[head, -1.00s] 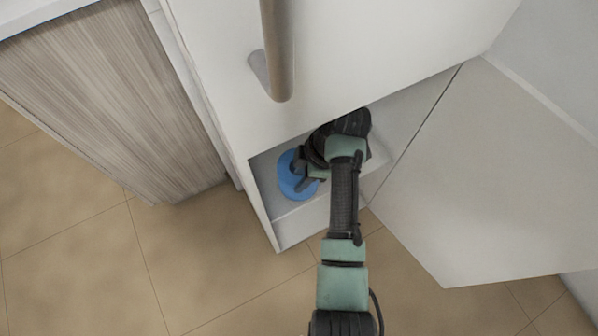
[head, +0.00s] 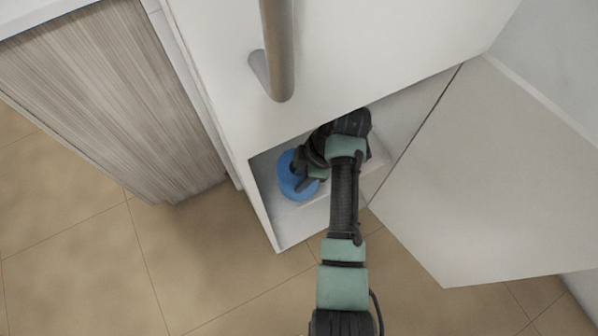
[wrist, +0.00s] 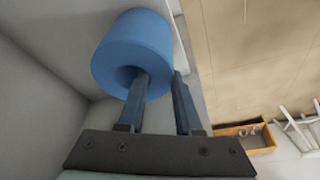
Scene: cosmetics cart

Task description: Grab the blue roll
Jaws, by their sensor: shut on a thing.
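The blue roll (head: 286,184) is at the left side of the open cabinet compartment, partly covered by my gripper (head: 303,176). In the wrist view the blue roll (wrist: 122,42) fills the upper middle, with its dark core hole facing my gripper (wrist: 161,76). One finger goes into the hole and the other lies along the roll's right outer side. The gripper is shut on the roll's wall. The fingertip inside the hole is hidden.
The cabinet's white front with a handle (head: 276,60) is just above the opening. An open white door (head: 480,190) stands to the right. A wood-grain panel (head: 105,95) is at the left. Tiled floor (head: 190,270) lies clear in front.

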